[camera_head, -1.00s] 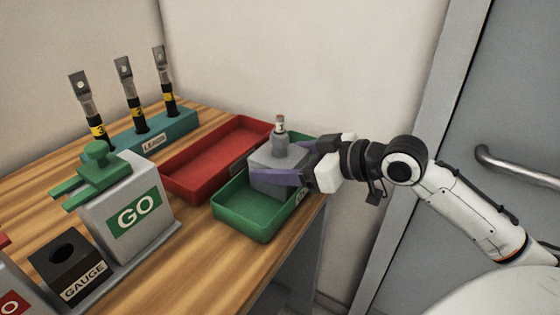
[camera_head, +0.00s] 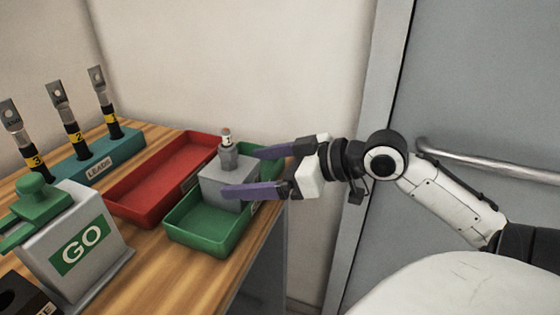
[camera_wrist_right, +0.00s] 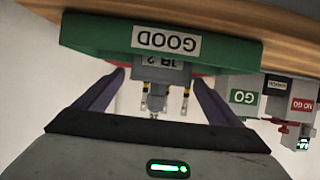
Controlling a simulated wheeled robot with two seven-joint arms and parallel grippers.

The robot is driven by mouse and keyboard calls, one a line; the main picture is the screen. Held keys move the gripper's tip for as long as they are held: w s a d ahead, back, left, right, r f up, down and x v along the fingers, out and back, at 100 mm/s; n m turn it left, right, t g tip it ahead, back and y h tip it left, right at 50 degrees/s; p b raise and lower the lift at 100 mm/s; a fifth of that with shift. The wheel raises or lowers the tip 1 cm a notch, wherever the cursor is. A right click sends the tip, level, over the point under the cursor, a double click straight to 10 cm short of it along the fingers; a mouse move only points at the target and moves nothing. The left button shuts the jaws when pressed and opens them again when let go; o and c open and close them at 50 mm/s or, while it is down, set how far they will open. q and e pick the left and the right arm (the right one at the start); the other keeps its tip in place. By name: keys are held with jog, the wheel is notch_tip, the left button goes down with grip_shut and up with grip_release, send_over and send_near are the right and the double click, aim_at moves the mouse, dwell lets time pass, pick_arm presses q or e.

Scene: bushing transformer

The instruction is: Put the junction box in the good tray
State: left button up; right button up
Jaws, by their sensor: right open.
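The junction box (camera_head: 222,186) is a grey box with a small post on top. It sits upright in the green good tray (camera_head: 190,240), toward its back part. In the right wrist view the box (camera_wrist_right: 160,68), marked JB 2, shows upside down beside the tray's GOOD label (camera_wrist_right: 166,41). My right gripper (camera_head: 242,172) is open, its purple fingers spread at the box's right, one passing in front of the box and one behind in the head view. The fingers also flank the box in the right wrist view (camera_wrist_right: 158,88). My left gripper is not in view.
A red tray (camera_head: 130,204) stands left of the green tray and looks empty. A teal LEADS rack (camera_head: 118,150) holds upright leads. A grey GO gauge (camera_head: 85,250) stands front left. The table's right edge runs close beside the green tray; a wall is behind.

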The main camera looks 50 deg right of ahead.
jog(key=v, duration=0.6)
jog(key=shift+s, duration=0.3)
jog(key=shift+d+r, duration=0.1)
